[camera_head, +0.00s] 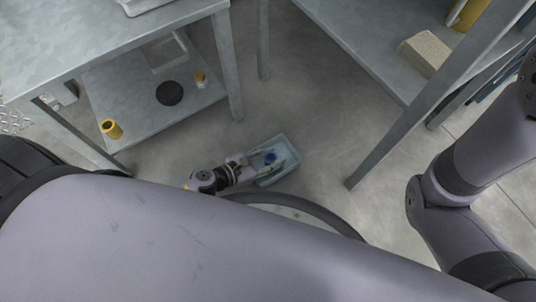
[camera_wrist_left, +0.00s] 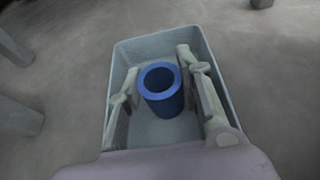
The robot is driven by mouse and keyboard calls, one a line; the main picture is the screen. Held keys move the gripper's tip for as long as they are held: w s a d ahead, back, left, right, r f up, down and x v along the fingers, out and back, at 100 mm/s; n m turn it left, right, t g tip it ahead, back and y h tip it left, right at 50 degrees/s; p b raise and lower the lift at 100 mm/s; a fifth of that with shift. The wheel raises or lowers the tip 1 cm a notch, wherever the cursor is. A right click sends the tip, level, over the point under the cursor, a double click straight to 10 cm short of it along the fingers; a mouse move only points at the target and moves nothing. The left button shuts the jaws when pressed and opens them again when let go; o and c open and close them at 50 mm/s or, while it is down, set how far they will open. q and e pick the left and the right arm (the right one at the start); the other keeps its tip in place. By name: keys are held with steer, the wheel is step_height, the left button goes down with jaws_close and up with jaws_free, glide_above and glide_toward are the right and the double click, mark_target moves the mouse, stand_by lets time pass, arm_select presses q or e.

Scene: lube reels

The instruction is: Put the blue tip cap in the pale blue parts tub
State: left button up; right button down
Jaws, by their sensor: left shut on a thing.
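The blue tip cap (camera_head: 270,157) is a short hollow blue cylinder. In the left wrist view the cap (camera_wrist_left: 162,90) sits between the two fingers of my left gripper (camera_wrist_left: 158,68), its open end facing the camera. My left gripper (camera_head: 262,161) is shut on the cap. The pale blue parts tub (camera_head: 285,144) is on the floor. In the left wrist view the tub (camera_wrist_left: 213,62) frames the cap and fingers, with its floor behind them. I cannot tell whether the cap touches the tub floor. My right gripper is out of view.
A grey metal table (camera_head: 110,45) stands at the left, its lower shelf holding a yellow cup (camera_head: 110,128), a black disc (camera_head: 170,93) and a small jar (camera_head: 201,79). A metal rack (camera_head: 365,50) with a tan block (camera_head: 425,52) stands at the right. Open floor lies between them.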

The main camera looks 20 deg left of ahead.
arm_select(q)
steer(key=shift+r, duration=0.1)
steer(key=shift+f, duration=0.25)
steer(key=o, duration=0.9)
steer(key=shift+o, duration=0.2)
steer(key=shift+r, duration=0.25)
steer(key=p+v, duration=0.3)
steer(key=v, duration=0.7)
steer(key=shift+s+a+r, duration=0.15)
steer(key=shift+s+a, duration=0.05)
steer(key=shift+s, duration=0.05)
steer(key=shift+s+a+r, duration=0.2)
steer(key=shift+s+a, duration=0.15)
steer(key=shift+s, duration=0.1)
